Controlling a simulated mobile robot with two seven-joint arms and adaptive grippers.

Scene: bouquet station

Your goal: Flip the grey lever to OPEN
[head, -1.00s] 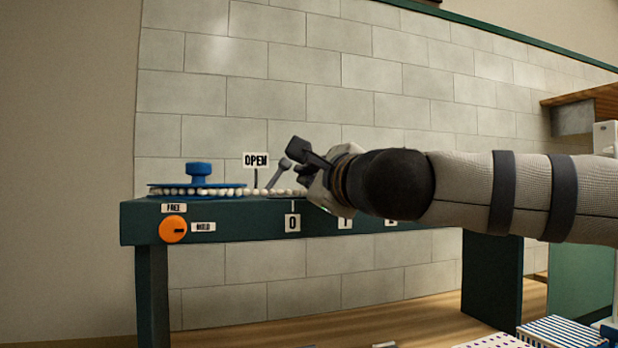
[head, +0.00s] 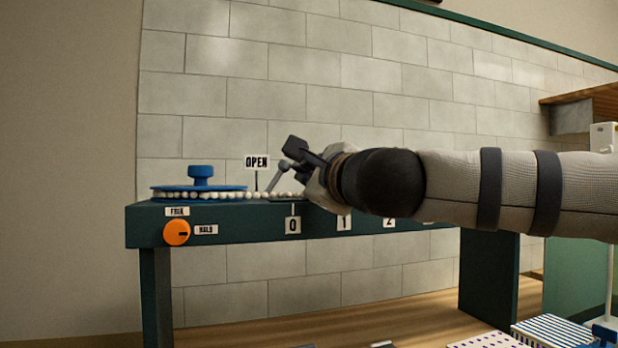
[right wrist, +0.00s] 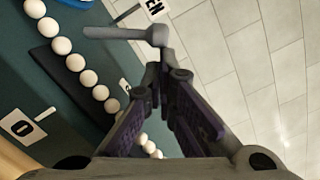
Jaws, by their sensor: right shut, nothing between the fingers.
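The grey lever (head: 279,178) stands on the green bench and leans up to the right, away from the OPEN sign (head: 256,162) on its left. In the right wrist view the lever (right wrist: 118,33) shows with its round knob just beyond my fingertips. The OPEN sign (right wrist: 155,8) is partly cut off there. My right gripper (head: 290,150) is at the lever's knob, on its right side. In the right wrist view the right gripper (right wrist: 162,62) is shut with nothing between its fingers. Whether it touches the knob I cannot tell. My left gripper is not in view.
A tiled wall (head: 330,60) stands behind.

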